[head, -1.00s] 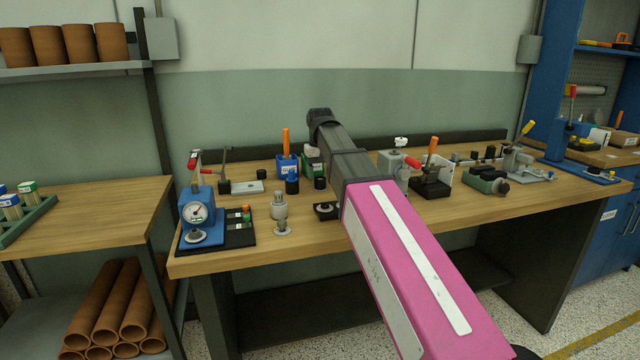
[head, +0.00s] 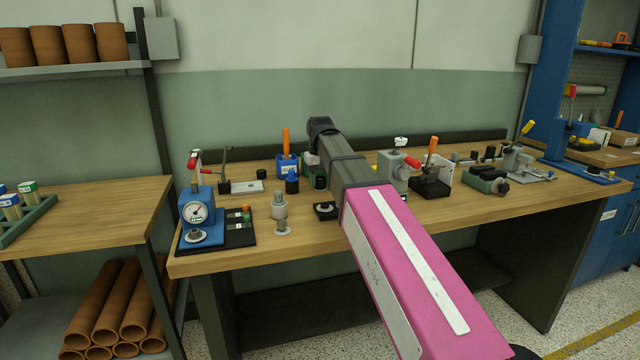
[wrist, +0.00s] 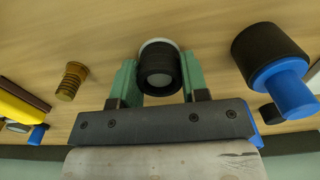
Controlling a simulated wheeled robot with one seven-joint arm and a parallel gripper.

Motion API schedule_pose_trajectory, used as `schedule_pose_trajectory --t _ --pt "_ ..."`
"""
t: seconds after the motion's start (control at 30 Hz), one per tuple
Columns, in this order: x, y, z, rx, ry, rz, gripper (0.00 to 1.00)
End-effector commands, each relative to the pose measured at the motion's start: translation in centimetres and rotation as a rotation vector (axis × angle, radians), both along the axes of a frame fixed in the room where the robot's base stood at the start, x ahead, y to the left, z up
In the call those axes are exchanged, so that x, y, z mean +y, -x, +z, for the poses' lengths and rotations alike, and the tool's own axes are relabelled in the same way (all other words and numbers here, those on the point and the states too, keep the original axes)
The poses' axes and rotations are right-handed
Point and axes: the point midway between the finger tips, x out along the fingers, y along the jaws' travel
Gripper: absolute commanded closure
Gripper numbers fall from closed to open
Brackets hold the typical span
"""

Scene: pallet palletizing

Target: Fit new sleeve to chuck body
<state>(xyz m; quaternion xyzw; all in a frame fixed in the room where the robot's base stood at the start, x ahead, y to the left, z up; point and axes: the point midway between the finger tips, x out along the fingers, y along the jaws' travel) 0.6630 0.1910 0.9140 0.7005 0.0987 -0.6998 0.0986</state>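In the wrist view my gripper (wrist: 160,78) has its two green fingers on either side of a dark round sleeve-like piece (wrist: 158,84). The piece has a grey centre and a pale rim behind it. The fingers are very close to its sides; I cannot tell whether they press on it. A blue piece with a wide black collar (wrist: 268,45) is to the right of the fingers. In the head view my arm hides the gripper. A silver cylindrical piece on a small base (head: 280,212) stands near the bench's front; I cannot tell which piece is the chuck body.
A brass threaded piece (wrist: 71,80) lies left of the fingers. On the bench (head: 330,245), a blue gauge stand (head: 196,210) is at the left. A grey press with a red handle (head: 394,172) and a black holder (head: 430,187) stand right of my arm.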

Motion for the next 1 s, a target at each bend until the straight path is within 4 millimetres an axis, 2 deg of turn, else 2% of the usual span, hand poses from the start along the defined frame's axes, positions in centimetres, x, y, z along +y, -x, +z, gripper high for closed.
schedule_pose_trajectory --t 1.0 --pt "0.0 -0.1 4.0 0.000 0.000 0.000 0.83"
